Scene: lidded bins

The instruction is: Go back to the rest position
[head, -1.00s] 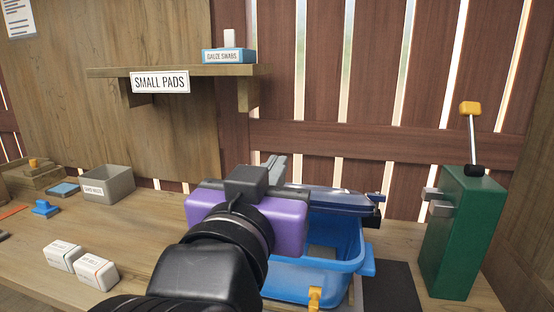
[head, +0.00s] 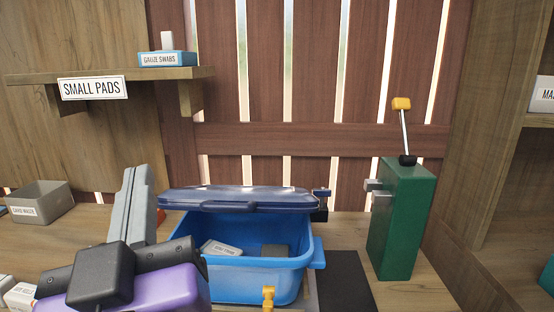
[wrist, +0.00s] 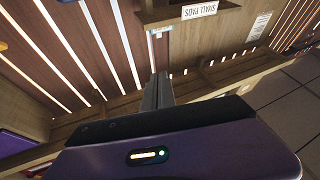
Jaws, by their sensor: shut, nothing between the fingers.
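My gripper (head: 134,203) has a purple body and grey fingers. In the head view it is at the lower left, its fingers pointing up, in front of the bench and left of the blue bin. The wrist view also shows its fingers (wrist: 157,92), closed together with nothing between them. The blue bin (head: 258,280) stands on the bench with its dark blue lid (head: 240,199) raised at the back. A white labelled box (head: 221,248) and a dark grey item (head: 275,251) lie inside the bin.
A green post (head: 402,220) with a yellow-knobbed lever stands right of the bin, beyond a dark mat (head: 345,282). A shelf (head: 150,75) labelled small pads holds a gauze swabs box (head: 167,59). A grey open box (head: 40,203) sits at left. A wooden cabinet (head: 483,170) is at right.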

